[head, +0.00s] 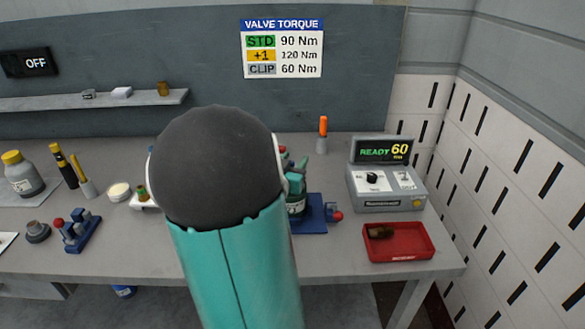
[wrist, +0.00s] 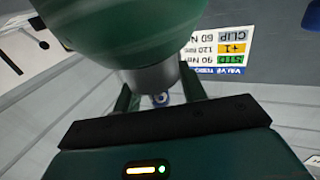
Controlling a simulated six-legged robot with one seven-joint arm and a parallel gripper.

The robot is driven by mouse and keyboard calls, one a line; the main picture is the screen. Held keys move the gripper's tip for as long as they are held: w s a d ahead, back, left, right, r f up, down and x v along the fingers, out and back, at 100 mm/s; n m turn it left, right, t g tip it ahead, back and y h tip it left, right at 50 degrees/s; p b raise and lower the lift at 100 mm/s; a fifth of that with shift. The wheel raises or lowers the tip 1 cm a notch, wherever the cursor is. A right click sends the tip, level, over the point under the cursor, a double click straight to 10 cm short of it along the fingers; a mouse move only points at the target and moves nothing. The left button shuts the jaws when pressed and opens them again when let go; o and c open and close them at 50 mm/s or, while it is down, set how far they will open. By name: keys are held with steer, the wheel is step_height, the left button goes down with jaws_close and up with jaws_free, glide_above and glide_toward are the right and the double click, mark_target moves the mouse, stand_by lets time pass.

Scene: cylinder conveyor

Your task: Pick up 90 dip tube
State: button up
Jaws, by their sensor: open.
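I cannot pick out the 90 dip tube with certainty in either view. In the head view my own arm hides the middle of the bench. In the wrist view, which looks upside down, my gripper (wrist: 160,97) has its two dark green fingers apart. A large green rounded body (wrist: 115,28) with a grey metal collar (wrist: 150,77) fills the top, close to the fingers. A small blue and white round thing (wrist: 161,99) shows between the fingertips; I cannot tell its distance. In the head view a small green-topped piece (head: 142,192) stands in a white holder left of my arm.
The grey bench (head: 335,255) carries a red tray (head: 398,242) with a brown piece, a torque unit (head: 386,188) reading READY 60, and a blue fixture (head: 316,212). Bottles (head: 22,175) and a blue stand (head: 78,232) are at left. A sign (head: 281,48) hangs behind.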

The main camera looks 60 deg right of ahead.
steer(key=shift+s+a+r, duration=0.1)
steer(key=shift+r, duration=0.1)
steer(key=shift+d+f, duration=0.1)
steer(key=shift+d, duration=0.15)
steer(key=shift+a, duration=0.25)
steer(key=shift+c, duration=0.3)
steer(key=shift+d, duration=0.1)
steer(key=c, duration=0.4)
jaws_close()
